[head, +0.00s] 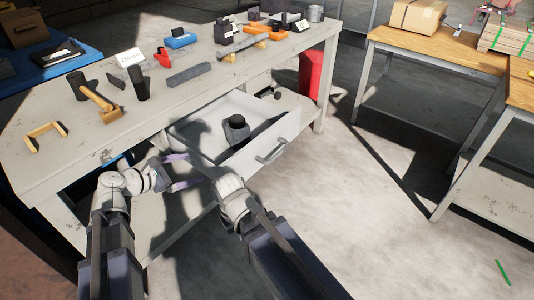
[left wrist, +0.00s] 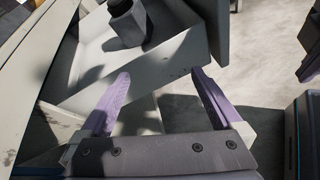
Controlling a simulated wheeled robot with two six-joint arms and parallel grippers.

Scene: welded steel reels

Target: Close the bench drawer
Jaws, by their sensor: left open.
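The bench drawer (head: 287,130) is pulled out from the front of the grey workbench (head: 60,155). Its light front panel has a grey bar handle (head: 272,152). A dark block-like item (head: 236,130) lies inside. My left gripper (head: 186,171) is open beside the drawer's left side, its purple fingers pointing towards it. In the left wrist view the open fingers (left wrist: 161,76) stand apart with the drawer wall (left wrist: 175,58) beyond them, and nothing is between them. My right arm's wrist (head: 235,196) is just in front of the drawer's left front corner; its fingers cannot be made out.
The bench top holds a wooden-handled hammer (head: 100,103), a yellow handle (head: 46,134), a dark bar (head: 190,73) and several other tools. A red bin (head: 313,72) stands by the bench's right end. Open floor (head: 350,200) lies between the bench and the wooden-topped tables (head: 435,55).

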